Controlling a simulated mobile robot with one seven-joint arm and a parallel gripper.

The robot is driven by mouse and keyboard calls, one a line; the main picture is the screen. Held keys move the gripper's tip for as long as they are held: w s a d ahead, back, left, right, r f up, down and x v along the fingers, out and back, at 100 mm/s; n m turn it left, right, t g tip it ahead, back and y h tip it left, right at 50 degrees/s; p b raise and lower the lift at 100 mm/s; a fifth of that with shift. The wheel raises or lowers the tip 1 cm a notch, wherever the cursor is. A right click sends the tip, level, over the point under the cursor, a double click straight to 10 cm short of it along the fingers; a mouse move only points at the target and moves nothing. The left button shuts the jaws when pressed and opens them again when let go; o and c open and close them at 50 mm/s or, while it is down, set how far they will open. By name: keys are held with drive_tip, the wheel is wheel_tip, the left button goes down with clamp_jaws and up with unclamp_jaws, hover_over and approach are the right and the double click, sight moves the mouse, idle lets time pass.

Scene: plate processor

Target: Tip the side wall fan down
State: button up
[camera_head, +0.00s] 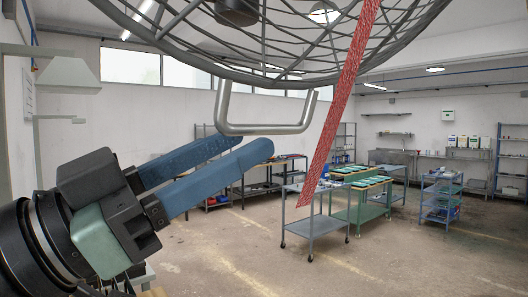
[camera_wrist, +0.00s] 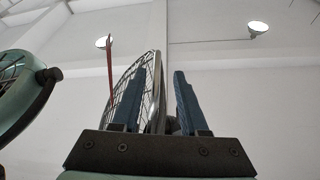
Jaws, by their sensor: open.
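The fan's dark wire cage (camera_head: 270,50) fills the top of the head view. It also shows behind the left finger in the wrist view (camera_wrist: 146,75). A grey metal U-shaped handle (camera_head: 265,129) hangs below the cage rim. My gripper (camera_head: 257,147) has two blue fingers, open and empty, pointing right and up. Its tips are close to the handle's lower left corner in the head view. In the wrist view a pale metal bar shows between my gripper's fingers (camera_wrist: 158,76); I cannot tell whether it lies between them or beyond them.
A red strip (camera_head: 342,100) hangs from the cage, right of the handle. A green-rimmed round cage (camera_wrist: 22,100) is at the left edge of the wrist view. A grey trolley (camera_head: 318,222) and a green workbench (camera_head: 360,208) stand farther off. The floor in front is clear.

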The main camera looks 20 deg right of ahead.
drive_tip(key=b+v, duration=0.2)
drive_tip(key=v, duration=0.6)
drive_tip(key=shift+b, duration=0.3)
